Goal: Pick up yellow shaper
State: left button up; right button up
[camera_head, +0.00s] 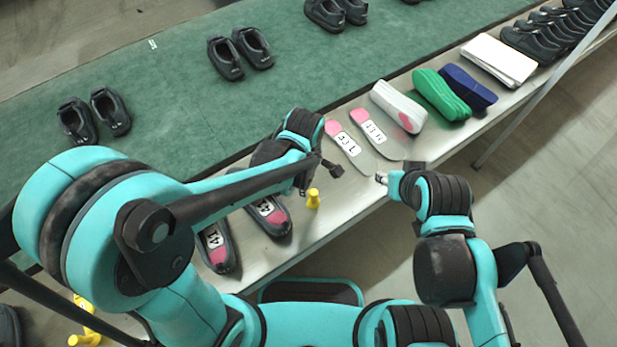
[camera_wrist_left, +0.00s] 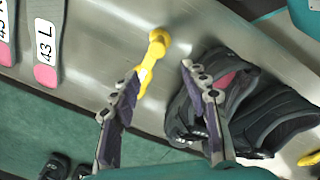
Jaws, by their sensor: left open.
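In the left wrist view the shaper (camera_wrist_left: 154,58) shows between the spread fingers of that gripper (camera_wrist_left: 162,75), closer to the left finger. The gripper is open; whether a finger touches the shaper is unclear. My right gripper (camera_head: 381,178) is at the bench's front edge, small in view, and its jaw state is unclear. More yellow pieces (camera_head: 84,338) show at the lower left, partly behind my arm.
Two black shoes (camera_head: 272,224) with pink-and-white labelled insoles are left of the shaper. Two labelled insoles (camera_head: 348,147) lie beyond my left gripper. White, green (camera_head: 440,95) and blue stacks stand farther right. Shoe pairs (camera_head: 240,52) rest on the green belt (camera_head: 165,85).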

aim_at(314, 192)
pick_arm(q)
jog(key=shift+d+f+n, duration=0.4)
jog(key=shift+d+f, duration=0.1)
jog(key=shift+f, duration=0.05)
jog(key=shift+d+f, duration=0.1)
jog(key=shift+f, duration=0.25)
jog(key=shift+f+b, duration=0.6)
jog(key=shift+f, duration=0.35)
jog(key=f+b, duration=0.2)
jog(key=f, duration=0.1)
jog(key=f+b, duration=0.1)
jog(key=f, duration=0.1)
jog(key=shift+d+f, duration=0.25)
jog(key=shift+d, duration=0.1)
jog(key=shift+r, duration=0.1)
grip_shut()
